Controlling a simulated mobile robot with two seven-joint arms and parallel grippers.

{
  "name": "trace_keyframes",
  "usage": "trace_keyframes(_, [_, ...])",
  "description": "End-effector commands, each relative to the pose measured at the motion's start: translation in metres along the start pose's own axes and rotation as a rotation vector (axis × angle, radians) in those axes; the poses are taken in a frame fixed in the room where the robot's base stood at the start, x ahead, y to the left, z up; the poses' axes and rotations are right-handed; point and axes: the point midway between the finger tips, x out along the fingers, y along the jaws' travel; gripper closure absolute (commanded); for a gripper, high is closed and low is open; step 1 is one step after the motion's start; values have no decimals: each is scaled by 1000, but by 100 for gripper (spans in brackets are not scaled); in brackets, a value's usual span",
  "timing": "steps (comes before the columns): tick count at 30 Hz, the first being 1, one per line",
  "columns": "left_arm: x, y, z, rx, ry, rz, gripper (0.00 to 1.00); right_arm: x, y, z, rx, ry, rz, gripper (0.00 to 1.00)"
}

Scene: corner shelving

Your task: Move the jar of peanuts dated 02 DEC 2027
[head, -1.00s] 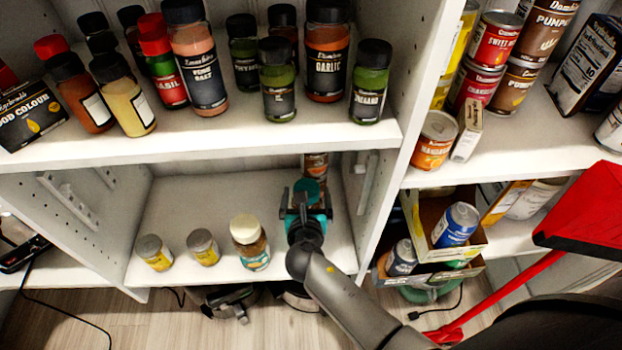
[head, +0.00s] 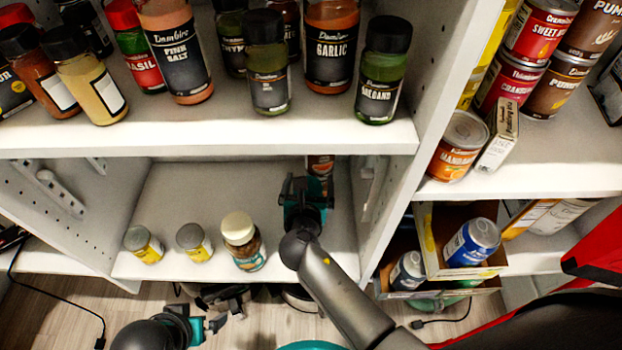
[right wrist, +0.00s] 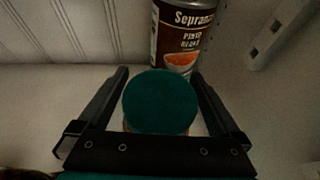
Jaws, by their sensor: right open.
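A jar with a teal lid (right wrist: 160,102) stands upright on the lower shelf, seen from above in the right wrist view. My right gripper (head: 307,186) is open, with a finger on each side of that lid; the wrist view shows both fingers (right wrist: 160,76). In the head view the gripper hides most of this jar. A second jar (head: 243,240), with a cream lid, brown contents and a teal label, stands to the left near the shelf's front edge. No date is readable on either jar. My left gripper (head: 208,324) is low in front of the shelf, clear of the jars.
A brown-labelled can (right wrist: 181,38) stands close behind the teal-lidded jar. Two small yellow-labelled jars (head: 143,244) (head: 194,242) stand at the front left. The upper shelf (head: 200,140) overhangs. A side wall (head: 385,215) is close on the right. The lower shelf's middle is clear.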

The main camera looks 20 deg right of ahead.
Motion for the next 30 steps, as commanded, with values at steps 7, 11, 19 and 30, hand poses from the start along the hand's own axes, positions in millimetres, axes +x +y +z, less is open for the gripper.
trace_keyframes(7, [0, 0, 0, 0, 0, 0, 0, 0, 0, 0, 1, 0, 0, 6])
trace_keyframes(11, [0, 0, 0, 0, 0, 0, 0, 0, 0, 0, 1, 0, 0, 20])
trace_keyframes(19, [0, 0, 0, 0, 1, 0, 0, 0, 0, 0, 1, 0, 0, 51])
trace_keyframes(30, [0, 0, 0, 0, 0, 1, 0, 0, 0, 0, 1, 0, -1, 92])
